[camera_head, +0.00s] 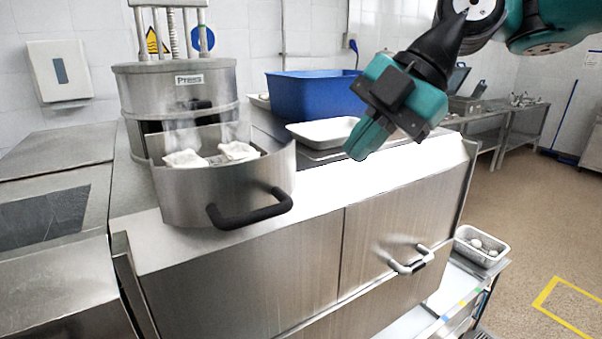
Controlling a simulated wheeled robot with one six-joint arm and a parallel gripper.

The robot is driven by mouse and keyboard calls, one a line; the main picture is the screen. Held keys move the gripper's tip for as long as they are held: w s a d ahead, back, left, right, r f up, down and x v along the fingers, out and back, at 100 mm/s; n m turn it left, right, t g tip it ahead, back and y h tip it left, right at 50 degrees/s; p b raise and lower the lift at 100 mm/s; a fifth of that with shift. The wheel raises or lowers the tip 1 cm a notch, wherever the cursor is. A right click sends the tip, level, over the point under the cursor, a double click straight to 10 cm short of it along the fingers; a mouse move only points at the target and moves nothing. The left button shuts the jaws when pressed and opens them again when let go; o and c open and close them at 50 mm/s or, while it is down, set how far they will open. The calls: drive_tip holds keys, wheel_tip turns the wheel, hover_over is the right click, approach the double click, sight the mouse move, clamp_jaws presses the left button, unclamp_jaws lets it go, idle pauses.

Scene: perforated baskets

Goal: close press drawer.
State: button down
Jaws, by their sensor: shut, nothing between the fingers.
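The press (176,88) is a round steel machine standing on the steel counter at the left, with a "Press" label on its front. Its drawer (200,192) is pulled out toward me and has a curved steel front with a black bar handle (250,211). White steaming pieces (186,158) lie inside the drawer. My teal gripper (360,148) hangs above the counter to the right of the drawer, its fingers shut and pointing down-left. It is apart from the drawer and the handle.
A blue bin (314,94) and a white tray (322,133) stand on the counter behind my gripper. A cabinet handle (411,261) sticks out below the counter. A small metal pan (481,247) is at the lower right. The counter top between drawer and gripper is clear.

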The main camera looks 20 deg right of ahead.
drive_tip(key=w+a+f+p, duration=0.3)
drive_tip(key=a+f, duration=0.2)
drive_tip(key=a, duration=0.1)
drive_tip(key=shift+w+a+f, duration=0.2)
drive_tip(key=shift+w+a, duration=0.1)
drive_tip(key=shift+w, duration=0.05)
